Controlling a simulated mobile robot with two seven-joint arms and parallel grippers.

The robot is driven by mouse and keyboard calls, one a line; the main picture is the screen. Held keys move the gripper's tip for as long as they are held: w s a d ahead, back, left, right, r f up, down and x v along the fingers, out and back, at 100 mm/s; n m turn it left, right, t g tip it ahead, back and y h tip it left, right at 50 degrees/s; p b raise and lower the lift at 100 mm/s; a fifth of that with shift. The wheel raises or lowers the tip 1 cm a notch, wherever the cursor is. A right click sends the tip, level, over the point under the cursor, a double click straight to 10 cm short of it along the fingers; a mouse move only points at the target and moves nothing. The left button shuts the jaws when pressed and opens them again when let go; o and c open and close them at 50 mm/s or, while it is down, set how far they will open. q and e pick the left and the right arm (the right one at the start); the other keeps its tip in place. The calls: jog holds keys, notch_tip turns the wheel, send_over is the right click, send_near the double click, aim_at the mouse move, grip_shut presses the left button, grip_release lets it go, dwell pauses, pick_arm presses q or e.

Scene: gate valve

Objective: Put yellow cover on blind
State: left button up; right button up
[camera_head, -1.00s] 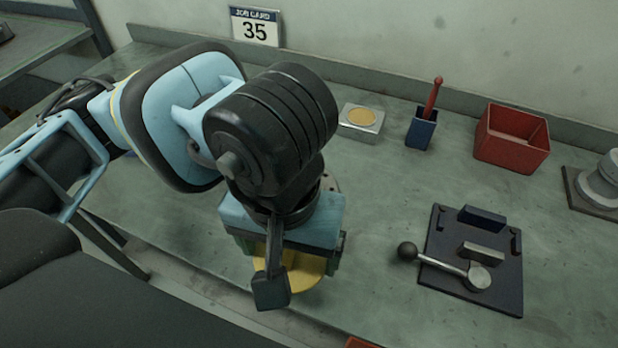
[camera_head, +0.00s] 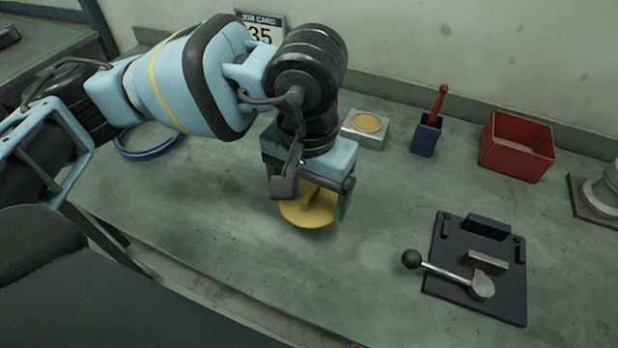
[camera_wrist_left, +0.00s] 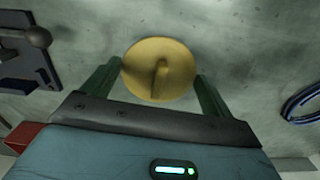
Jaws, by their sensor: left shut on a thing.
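The yellow cover (camera_head: 300,216) is a round disc with a raised bar handle. My left gripper (camera_head: 312,203) is shut on it, above the bench left of the clamp fixture. In the left wrist view the cover (camera_wrist_left: 158,84) sits between the two green fingers, which are at opposite sides of its rim. I cannot tell for sure which thing is the blind. A silver block with a round tan top (camera_head: 368,124) stands behind the gripper, and a grey round flanged part (camera_head: 603,185) is cut off at the right edge. My right gripper is not in view.
A dark clamp fixture (camera_head: 440,285) with a ball-ended lever lies at right. A blue holder (camera_head: 426,136) with a red tool and a red bin (camera_head: 515,147) stand along the back. A blue ring (camera_head: 150,148) lies at left. The bench between gripper and fixture is clear.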

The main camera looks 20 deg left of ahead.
aim_at(309, 184)
pick_arm(q)
jog(key=shift+w+a+f, duration=0.1)
jog(key=shift+w+a, duration=0.1)
jog(key=shift+w, duration=0.45)
jog(key=shift+w+a+f, duration=0.1)
jog(key=shift+w+a, duration=0.1)
jog(key=shift+w, duration=0.4)
jog(key=shift+w+a, duration=0.2)
jog(key=shift+w, duration=0.45)
jog(key=shift+w+a, duration=0.2)
jog(key=shift+w, duration=0.2)
jog(key=shift+f+p, duration=0.4)
jog(key=shift+f, duration=1.4)
jog(key=shift+f, duration=0.1)
jog(key=shift+f, duration=0.15)
jog(key=o, duration=0.8)
